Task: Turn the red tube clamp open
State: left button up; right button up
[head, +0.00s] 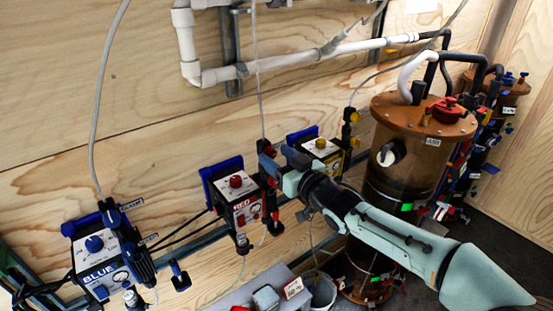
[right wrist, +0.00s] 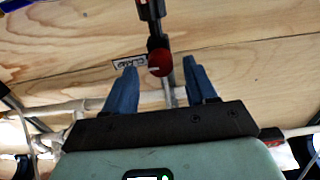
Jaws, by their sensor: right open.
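The red tube clamp shows in the right wrist view as a round red knob (right wrist: 160,63) on a dark upright body, with a white CLAMP label (right wrist: 128,62) at its left. My right gripper (right wrist: 160,78) is open, its two blue fingers on either side of the knob with gaps visible. In the head view my right gripper (head: 268,163) reaches in from the right to the clamp's place beside the RED box (head: 238,195). The clamp is mostly hidden there by the gripper. My left gripper is not in view.
White pipes (head: 240,70) run above. A copper-lidded filter cylinder (head: 405,165) stands at the right. A grey bucket (head: 322,293) is below.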

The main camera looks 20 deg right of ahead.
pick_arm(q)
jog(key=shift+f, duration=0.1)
pick_arm(e)
jog(key=shift+w+a, duration=0.15)
jog(key=shift+w, duration=0.2)
grip_shut()
